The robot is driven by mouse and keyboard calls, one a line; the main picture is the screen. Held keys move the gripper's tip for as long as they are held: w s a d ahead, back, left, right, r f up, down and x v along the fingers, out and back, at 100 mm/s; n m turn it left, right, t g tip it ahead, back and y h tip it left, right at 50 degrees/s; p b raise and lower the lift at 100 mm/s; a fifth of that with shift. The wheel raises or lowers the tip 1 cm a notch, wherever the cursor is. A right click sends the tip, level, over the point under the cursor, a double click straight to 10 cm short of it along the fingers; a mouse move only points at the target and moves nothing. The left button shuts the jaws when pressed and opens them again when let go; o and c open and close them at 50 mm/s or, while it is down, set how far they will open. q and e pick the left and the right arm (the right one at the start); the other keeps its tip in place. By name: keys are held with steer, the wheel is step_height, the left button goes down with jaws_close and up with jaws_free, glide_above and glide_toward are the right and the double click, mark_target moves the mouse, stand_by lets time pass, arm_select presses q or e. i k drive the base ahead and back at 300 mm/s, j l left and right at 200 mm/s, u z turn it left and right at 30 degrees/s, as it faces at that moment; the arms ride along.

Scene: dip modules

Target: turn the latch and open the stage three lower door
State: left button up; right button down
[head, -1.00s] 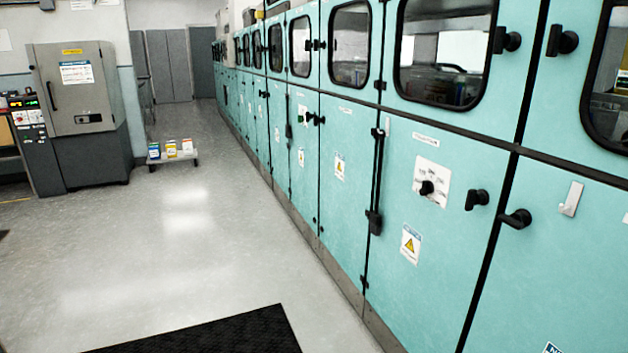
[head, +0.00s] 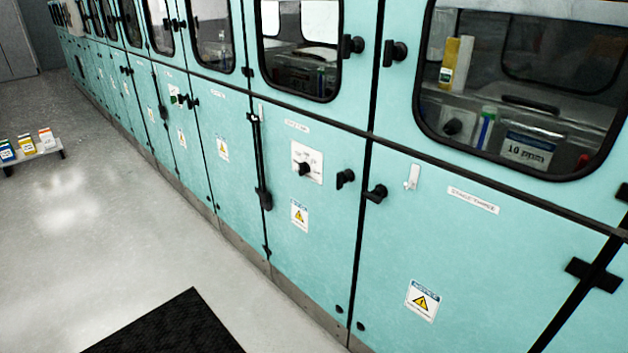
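The stage three lower door (head: 455,265) is a closed teal panel at the right, with a label reading "STAGE THREE" (head: 473,200) near its top. A black latch knob (head: 376,194) sits at its upper left edge, beside the dark seam with the neighbouring door. A small white hook-like bracket (head: 412,177) is right of the latch. A black hinge (head: 594,274) shows at the door's right edge. A warning sticker (head: 422,301) is on its lower part. Neither of my grippers shows in the head view.
The neighbouring lower door (head: 305,235) is closed and has its own black latch (head: 345,178) and a rotary switch (head: 305,168). Windowed upper doors (head: 520,85) run above. A black mat (head: 170,325) lies on the open grey floor. A low cart with boxes (head: 34,152) stands at the far left.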

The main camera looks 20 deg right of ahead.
mark_target(500, 281)
steer(key=i+l+z, duration=0.1)
steer(key=z, duration=1.25)
steer(key=i+j+z, duration=0.1)
steer(key=i+z, duration=0.15)
steer(key=i, duration=0.1)
